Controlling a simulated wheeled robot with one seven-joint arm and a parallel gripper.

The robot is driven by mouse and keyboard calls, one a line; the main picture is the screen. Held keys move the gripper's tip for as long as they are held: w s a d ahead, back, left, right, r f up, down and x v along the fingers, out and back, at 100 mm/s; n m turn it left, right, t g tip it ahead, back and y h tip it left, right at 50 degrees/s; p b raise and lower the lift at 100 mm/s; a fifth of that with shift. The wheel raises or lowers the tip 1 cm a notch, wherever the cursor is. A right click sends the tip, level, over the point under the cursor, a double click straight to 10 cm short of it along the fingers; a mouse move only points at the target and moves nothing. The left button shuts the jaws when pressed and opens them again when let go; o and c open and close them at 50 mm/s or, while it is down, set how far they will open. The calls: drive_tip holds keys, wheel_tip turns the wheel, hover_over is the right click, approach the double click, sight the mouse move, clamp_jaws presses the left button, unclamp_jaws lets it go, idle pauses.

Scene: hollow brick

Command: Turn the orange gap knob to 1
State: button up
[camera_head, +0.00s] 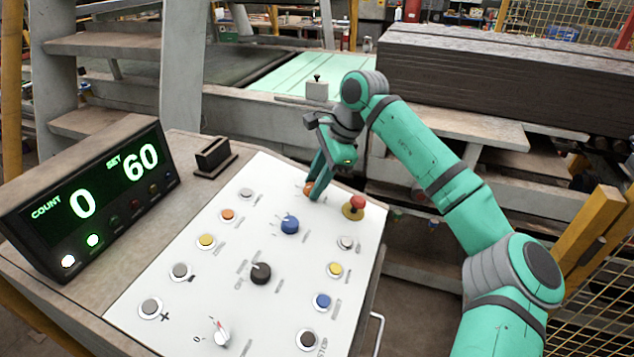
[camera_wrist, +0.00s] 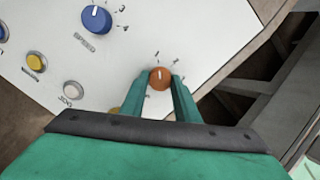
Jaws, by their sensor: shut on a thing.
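The orange gap knob (camera_head: 308,188) is at the far end of the white control panel (camera_head: 190,290), partly hidden by my gripper (camera_head: 315,192) in the head view. In the wrist view the orange knob (camera_wrist: 159,80) sits between the two teal fingers of my gripper (camera_wrist: 158,83), which are shut on it from both sides. A pale pointer line on the knob points roughly up in the picture. Small figures are printed above it and to its upper right; one looks like a 1. They are too small to read surely.
A red mushroom button (camera_head: 357,202) on a yellow base stands close to the right of my gripper. A blue knob (camera_head: 289,224) and a black knob (camera_head: 260,273) are nearer. Several push buttons surround them. A counter display (camera_head: 95,195) reads 0 and 60 at left.

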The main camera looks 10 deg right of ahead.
drive_tip(key=shift+s+a+n, duration=0.1)
drive_tip(key=shift+a+n, duration=0.2)
drive_tip(key=shift+n, duration=0.8)
drive_tip(key=shift+d, duration=0.1)
drive_tip(key=o, duration=1)
drive_tip(key=shift+o, duration=0.2)
drive_tip(key=shift+d, duration=0.1)
drive_tip(key=v, duration=1)
drive_tip(key=shift+r, duration=0.45)
